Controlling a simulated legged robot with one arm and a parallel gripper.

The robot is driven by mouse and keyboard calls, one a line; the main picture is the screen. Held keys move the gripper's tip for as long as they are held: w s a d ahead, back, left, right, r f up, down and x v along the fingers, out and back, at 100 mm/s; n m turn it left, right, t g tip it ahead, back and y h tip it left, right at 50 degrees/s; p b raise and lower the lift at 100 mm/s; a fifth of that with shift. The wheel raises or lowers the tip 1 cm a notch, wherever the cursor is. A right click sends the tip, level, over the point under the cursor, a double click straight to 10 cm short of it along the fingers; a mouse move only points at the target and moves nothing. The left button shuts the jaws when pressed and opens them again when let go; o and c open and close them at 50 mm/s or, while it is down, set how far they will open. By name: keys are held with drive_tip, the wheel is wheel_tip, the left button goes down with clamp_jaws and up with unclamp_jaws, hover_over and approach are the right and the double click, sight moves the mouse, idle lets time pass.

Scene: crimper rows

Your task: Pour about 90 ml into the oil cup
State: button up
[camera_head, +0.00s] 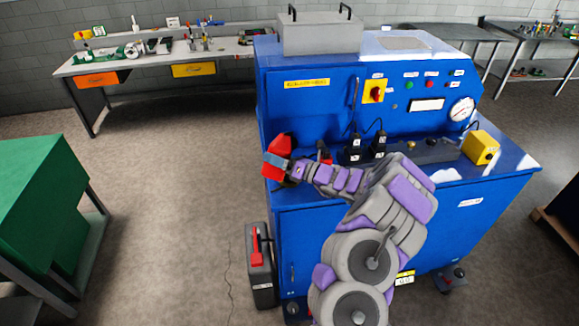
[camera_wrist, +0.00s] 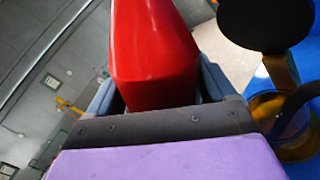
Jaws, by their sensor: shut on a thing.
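My gripper (camera_head: 276,161) is shut on a red container (camera_head: 282,144), held at the left front corner of the blue machine. The container looks tilted in the head view. In the wrist view the red container (camera_wrist: 155,50) fills the space between the fingers, and its mouth is out of view. At the right of the wrist view is a clear round cup (camera_wrist: 268,108) with amber colour in it, apparently the oil cup. A round black disc (camera_wrist: 262,20) is above it, with an amber-brown strip (camera_wrist: 283,72) between them. I cannot tell whether this strip is flowing oil.
The blue machine (camera_head: 300,112) has a gauge (camera_head: 461,110), a red-yellow switch (camera_head: 374,91) and a yellow box (camera_head: 481,147). A dark canister with a red part (camera_head: 258,262) stands at its left side. A green-topped table (camera_head: 40,190) is at left. Floor between is free.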

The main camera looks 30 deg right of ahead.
sight(274, 170)
drive_tip(key=shift+s+a+f+n+b, duration=0.1)
drive_tip(key=shift+a+f+n+b, duration=0.1)
drive_tip(key=shift+f+n+b, duration=0.25)
drive_tip(key=shift+s+a+f+n+b, duration=0.1)
drive_tip(key=shift+a+f+n+b, duration=0.05)
drive_tip(key=shift+f+n+b, duration=0.25)
drive_tip(key=n+b, duration=0.2)
drive_tip(key=n, duration=0.1)
drive_tip(key=shift+s+a+f+g, duration=0.15)
drive_tip(key=shift+s+a+g, duration=0.05)
drive_tip(key=shift+a+g, duration=0.15)
drive_tip(key=f+n+b, duration=0.1)
drive_tip(key=n+b, duration=0.1)
drive_tip(key=b, duration=0.1)
drive_tip(key=shift+s+a+f+n, duration=0.1)
drive_tip(key=shift+a+f+n, duration=0.15)
drive_tip(key=shift+f, duration=0.15)
